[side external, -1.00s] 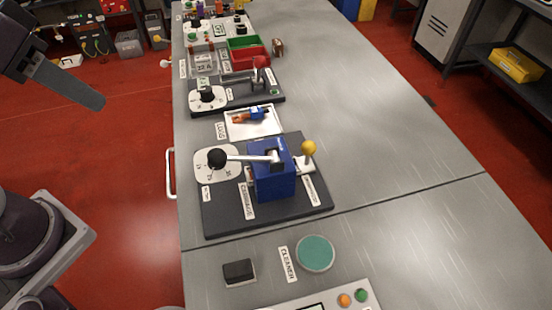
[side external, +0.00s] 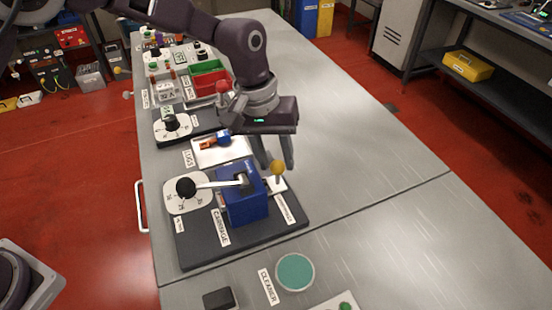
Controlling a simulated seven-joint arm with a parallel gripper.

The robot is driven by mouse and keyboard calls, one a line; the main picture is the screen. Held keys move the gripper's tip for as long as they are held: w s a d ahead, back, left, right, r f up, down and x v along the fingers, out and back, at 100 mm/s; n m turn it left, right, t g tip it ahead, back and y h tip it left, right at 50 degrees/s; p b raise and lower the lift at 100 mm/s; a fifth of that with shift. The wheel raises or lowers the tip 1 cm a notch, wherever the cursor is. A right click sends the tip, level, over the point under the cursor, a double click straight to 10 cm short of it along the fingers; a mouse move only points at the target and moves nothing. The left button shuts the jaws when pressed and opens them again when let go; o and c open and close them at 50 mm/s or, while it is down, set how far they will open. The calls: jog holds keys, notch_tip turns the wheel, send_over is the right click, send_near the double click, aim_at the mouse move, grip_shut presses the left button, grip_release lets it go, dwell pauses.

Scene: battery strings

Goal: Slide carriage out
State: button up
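The carriage station is a dark base plate (side external: 195,252) on the steel bench, with a label reading CARRIAGE at its front. A blue block (side external: 243,205) stands upright on it. A lever with a black knob (side external: 186,187) reaches left from the block over a white dial plate. A yellow ball knob (side external: 277,168) stands on a white piece (side external: 276,184) at the block's right side. My gripper (side external: 276,165) points down just above and behind the yellow knob. Its two fingers are apart, with nothing visibly held. Whether the fingertips touch the knob cannot be told.
A white tray (side external: 237,154) labelled LUGS, holding a small blue and orange part, lies behind the station. A teal round pad (side external: 295,272) lies in front. The bench's right side is clear.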

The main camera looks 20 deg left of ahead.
jog(key=shift+d+f, duration=0.1)
jog(key=shift+f, duration=0.4)
grip_shut()
jog(key=shift+w+r, duration=0.1)
jog(key=shift+w, duration=0.05)
dwell(0.9)
